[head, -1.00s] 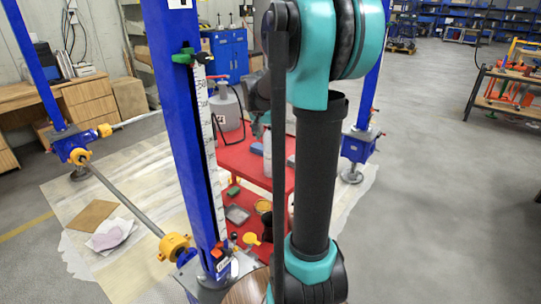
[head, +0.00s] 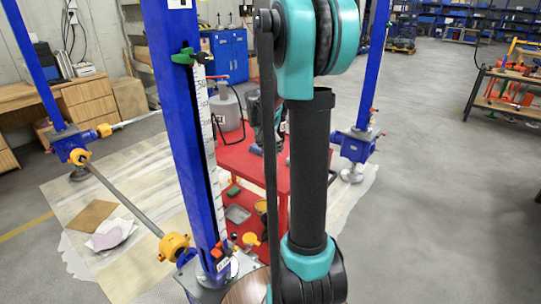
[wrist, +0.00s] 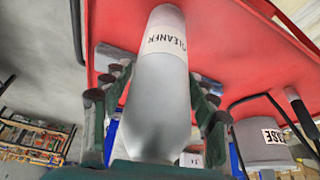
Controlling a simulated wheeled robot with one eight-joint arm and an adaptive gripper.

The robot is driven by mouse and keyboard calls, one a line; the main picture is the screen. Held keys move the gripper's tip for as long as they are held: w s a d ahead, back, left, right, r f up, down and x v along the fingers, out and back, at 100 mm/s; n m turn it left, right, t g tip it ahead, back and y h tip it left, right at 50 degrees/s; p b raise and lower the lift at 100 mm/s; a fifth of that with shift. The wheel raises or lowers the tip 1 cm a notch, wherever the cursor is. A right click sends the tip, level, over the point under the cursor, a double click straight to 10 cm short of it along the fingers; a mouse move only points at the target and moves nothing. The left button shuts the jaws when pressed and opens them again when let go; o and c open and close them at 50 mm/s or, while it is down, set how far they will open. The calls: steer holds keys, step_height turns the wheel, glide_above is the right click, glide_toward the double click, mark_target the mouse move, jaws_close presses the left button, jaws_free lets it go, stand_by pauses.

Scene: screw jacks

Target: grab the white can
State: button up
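The white can is a pale cylinder with a label reading CLEANER; it fills the middle of the wrist view (wrist: 163,75). My gripper (wrist: 160,82) has one dark finger on each side of the can. The fingers look spread, with narrow gaps between the fingertips and the can's sides. In the head view my gripper (head: 264,122) is over the red cart (head: 237,157), partly covered by my own arm. The can is mostly hidden there.
A grey container (head: 226,113) with a tube stands on the cart, left of my gripper; it also shows in the wrist view (wrist: 265,143). A blue jack post (head: 185,110) rises close on the left. The floor at the right is open.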

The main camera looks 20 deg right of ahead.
jaws_close()
steer(key=shift+r, duration=0.1)
